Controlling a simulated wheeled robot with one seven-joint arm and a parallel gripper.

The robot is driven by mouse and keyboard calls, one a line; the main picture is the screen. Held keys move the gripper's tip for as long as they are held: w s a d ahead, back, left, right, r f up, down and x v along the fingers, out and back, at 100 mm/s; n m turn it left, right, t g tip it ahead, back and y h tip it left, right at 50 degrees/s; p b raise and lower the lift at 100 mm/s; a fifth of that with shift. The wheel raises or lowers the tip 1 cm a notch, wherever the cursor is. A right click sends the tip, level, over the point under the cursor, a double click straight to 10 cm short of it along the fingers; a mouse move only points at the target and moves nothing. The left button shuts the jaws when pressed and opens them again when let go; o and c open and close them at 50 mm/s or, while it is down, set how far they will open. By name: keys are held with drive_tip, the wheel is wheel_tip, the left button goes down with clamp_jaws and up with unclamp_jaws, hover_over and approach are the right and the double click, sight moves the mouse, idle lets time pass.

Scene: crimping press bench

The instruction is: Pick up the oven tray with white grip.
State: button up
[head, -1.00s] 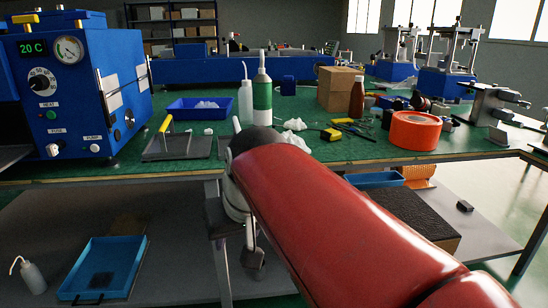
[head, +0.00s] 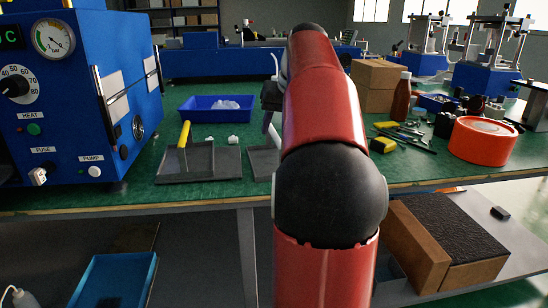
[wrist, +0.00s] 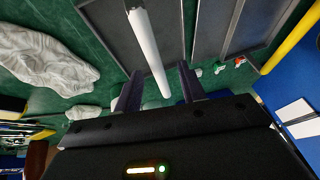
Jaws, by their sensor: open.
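The oven tray (head: 262,166) with the white grip (head: 275,138) is on the green bench, partly hidden behind my arm in the head view. In the wrist view its dark flat tray (wrist: 105,25) is at the top, and the white rod-like grip (wrist: 148,45) rises toward my gripper (wrist: 160,88). My gripper is open. The end of the grip shows between its two fingers, with space on both sides; I cannot tell how deep it sits. A similar tray (head: 215,165) with a yellow grip (head: 184,135) lies to the left.
The blue oven (head: 75,100) stands at the left. A blue bin (head: 215,108) is behind the trays. Crumpled white cloth (wrist: 40,60) lies beside the tray in the wrist view. Boxes (head: 375,85), a brown bottle (head: 401,98) and an orange ring (head: 482,140) are to the right.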

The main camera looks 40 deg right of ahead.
sight(276, 134)
drive_tip(key=x, duration=0.4)
drive_tip(key=shift+s+d, duration=0.15)
clamp_jaws()
